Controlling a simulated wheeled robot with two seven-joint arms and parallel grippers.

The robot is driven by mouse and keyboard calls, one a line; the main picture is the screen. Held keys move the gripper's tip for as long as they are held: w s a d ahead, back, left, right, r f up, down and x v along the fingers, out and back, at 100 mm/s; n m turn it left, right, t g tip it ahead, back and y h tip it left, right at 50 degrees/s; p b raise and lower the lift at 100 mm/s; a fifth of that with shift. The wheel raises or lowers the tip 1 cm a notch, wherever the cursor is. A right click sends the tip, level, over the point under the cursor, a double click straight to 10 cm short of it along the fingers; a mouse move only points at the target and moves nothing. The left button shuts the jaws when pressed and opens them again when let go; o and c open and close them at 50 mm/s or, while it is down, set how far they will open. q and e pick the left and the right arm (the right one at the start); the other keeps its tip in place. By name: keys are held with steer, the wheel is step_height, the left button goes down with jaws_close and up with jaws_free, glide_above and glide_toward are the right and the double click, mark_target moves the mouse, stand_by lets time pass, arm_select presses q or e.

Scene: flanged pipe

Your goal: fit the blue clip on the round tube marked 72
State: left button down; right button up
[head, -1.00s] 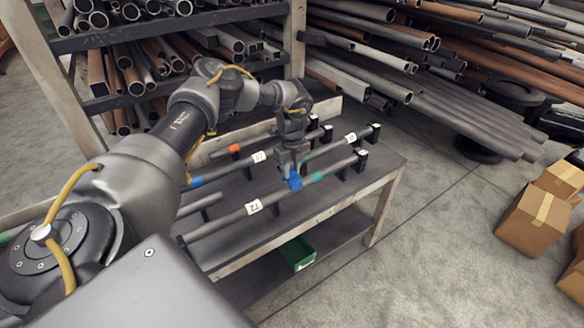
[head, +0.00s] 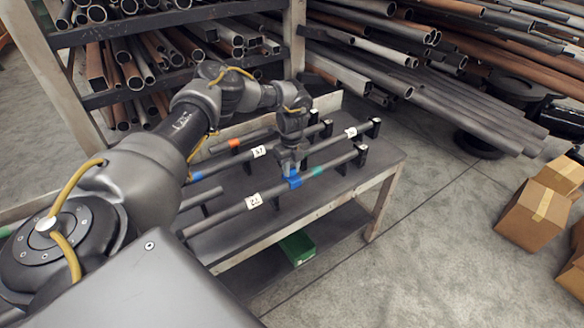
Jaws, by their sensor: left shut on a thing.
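The tube marked 72 (head: 228,213) lies slantwise along the front of the table, held in black supports. Its white label (head: 253,201) faces up, and a teal band (head: 317,172) sits farther right along it. My left gripper (head: 291,173) points down over this tube, shut on the blue clip (head: 294,183). The clip lies across the tube's line between label and teal band and appears to touch it. I cannot tell whether it is fully seated around the tube. My right gripper is out of view.
Other tubes lie behind on the same table (head: 345,198), one with an orange band (head: 234,143), one with a blue band (head: 196,176). A green bin (head: 297,248) is below. Pipe racks stand behind, cardboard boxes (head: 535,215) at right. The floor between is clear.

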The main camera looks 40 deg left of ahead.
mark_target(292, 169)
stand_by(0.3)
arm_select(q)
steer(key=shift+f, duration=0.55)
steer(key=c, duration=1.1)
jaws_free()
steer(key=shift+o, duration=0.2)
steer(key=shift+r+b, duration=0.2)
steer(key=shift+b, duration=0.1)
step_height(292, 169, up, 10)
steer(key=b, duration=0.2)
steer(key=shift+r, duration=0.25)
